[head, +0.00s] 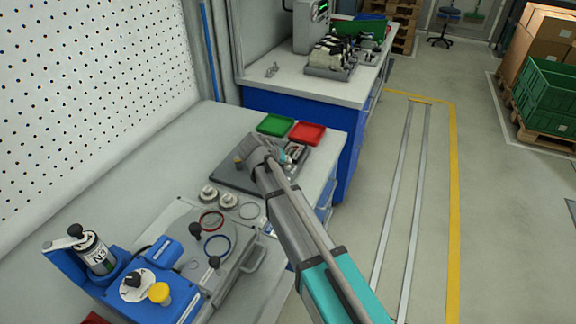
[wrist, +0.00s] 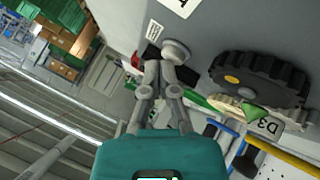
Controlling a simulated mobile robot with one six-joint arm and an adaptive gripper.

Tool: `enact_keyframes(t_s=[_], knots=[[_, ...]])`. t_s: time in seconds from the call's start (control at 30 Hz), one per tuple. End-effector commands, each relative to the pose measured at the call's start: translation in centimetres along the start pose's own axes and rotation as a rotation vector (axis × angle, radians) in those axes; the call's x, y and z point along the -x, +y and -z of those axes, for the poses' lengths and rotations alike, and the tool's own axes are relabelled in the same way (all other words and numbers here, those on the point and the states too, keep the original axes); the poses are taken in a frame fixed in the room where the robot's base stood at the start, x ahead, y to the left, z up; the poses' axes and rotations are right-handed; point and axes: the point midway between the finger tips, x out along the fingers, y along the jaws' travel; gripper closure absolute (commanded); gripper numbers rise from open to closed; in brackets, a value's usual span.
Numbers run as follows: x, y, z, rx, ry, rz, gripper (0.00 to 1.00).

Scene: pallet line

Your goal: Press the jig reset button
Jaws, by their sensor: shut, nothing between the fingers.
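My gripper (wrist: 160,72) has its two grey fingers shut and empty in the wrist view. No button is clearly labelled as the jig reset. A yellow round knob (head: 158,292) stands on the blue fixture (head: 150,309) at the lower left of the head view, well apart from my gripper.
A green tray (head: 275,124) and a red tray (head: 307,132) sit behind the dark tray. A black toothed wheel (wrist: 258,82) is right of the fingers in the wrist view. Rings and a grey plate lie near the fixture. A second bench (head: 300,88) stands behind.

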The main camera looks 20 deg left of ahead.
Motion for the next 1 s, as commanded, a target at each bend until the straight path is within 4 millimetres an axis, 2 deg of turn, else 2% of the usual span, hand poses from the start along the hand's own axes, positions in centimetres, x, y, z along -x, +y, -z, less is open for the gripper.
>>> enact_keyframes(t_s=[0.6,1.0], knots=[[-0.2,-0.1,-0.2,-0.001,-0.001,0.0,1.0],[0.8,0.6,0.6,0.0,-0.001,0.0,1.0]])
